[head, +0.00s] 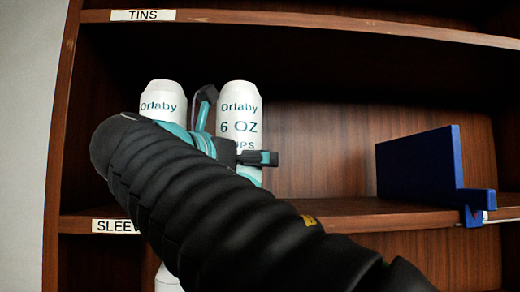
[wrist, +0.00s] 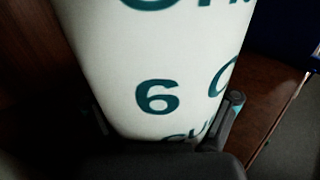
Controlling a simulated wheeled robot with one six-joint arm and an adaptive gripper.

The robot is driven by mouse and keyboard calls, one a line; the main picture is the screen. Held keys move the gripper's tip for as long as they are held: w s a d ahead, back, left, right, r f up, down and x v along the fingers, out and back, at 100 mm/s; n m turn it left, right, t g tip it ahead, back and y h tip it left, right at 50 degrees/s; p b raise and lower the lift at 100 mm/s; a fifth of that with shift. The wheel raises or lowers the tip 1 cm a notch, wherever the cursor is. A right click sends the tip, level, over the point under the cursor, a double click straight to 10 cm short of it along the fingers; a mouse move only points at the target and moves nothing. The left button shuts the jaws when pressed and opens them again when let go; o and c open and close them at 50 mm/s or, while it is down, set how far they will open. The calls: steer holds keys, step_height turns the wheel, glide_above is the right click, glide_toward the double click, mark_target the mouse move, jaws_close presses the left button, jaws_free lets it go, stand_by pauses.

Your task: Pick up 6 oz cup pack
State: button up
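The 6 oz cup pack (head: 239,109) is a white upright tube with teal lettering, standing on the shelf. My gripper (head: 236,130) is close in front of it, with its fingers spread apart. One finger is at the pack's left side, and the other crosses its lower front and points right. In the wrist view the pack (wrist: 150,55) fills the middle, with a finger at each side of its lower part, and my gripper (wrist: 167,112) looks open around it. Contact cannot be told. The pack's base is hidden by my arm in the head view.
Another white Orlaby pack (head: 162,97) stands just left, its lower part hidden by my arm. A blue divider (head: 418,168) stands at the right of the shelf (head: 362,213). The shelf between pack and divider is clear. An upper shelf board (head: 300,20) runs above.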

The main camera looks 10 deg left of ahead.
steer(key=c, duration=0.9)
steer(key=shift+r, duration=0.15)
